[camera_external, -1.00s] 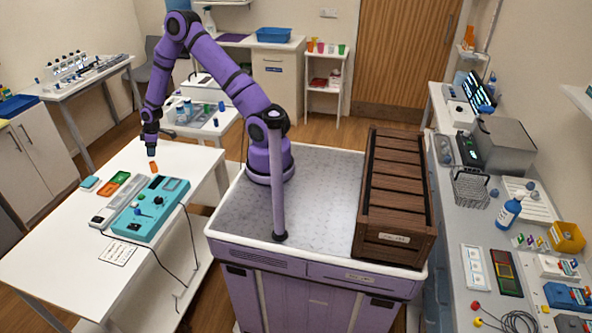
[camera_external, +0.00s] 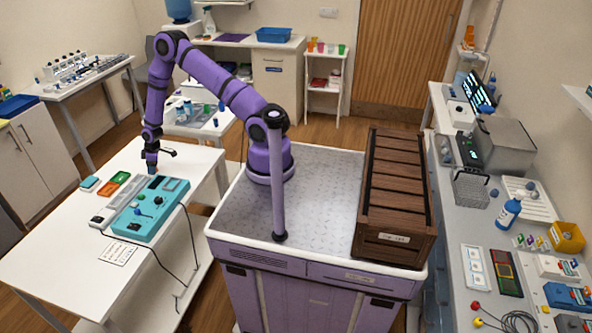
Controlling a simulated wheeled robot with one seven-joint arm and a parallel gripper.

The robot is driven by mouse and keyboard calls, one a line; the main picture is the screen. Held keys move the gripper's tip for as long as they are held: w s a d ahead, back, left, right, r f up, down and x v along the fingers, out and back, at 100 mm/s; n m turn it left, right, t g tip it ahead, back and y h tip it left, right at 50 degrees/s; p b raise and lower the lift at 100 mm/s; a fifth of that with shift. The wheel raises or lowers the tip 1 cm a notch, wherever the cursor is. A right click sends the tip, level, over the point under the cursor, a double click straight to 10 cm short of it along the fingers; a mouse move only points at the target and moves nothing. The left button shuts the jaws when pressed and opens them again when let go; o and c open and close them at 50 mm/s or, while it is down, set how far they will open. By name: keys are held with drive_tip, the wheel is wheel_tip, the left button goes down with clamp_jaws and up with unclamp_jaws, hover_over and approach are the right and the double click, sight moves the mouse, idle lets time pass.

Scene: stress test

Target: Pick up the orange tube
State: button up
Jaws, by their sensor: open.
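My gripper (camera_external: 152,170) is low over the white table (camera_external: 60,262), at the back edge of the teal device. It is open. The orange tube does not show now; my gripper covers the spot where it stood. I cannot tell whether the jaws are around the tube or touching it.
The teal device (camera_external: 139,226) with knobs and a dark cable lies close in front of my gripper. The table's right back part is clear.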

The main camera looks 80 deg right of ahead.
drive_tip(key=c, duration=1)
drive_tip(key=shift+r, duration=0.15)
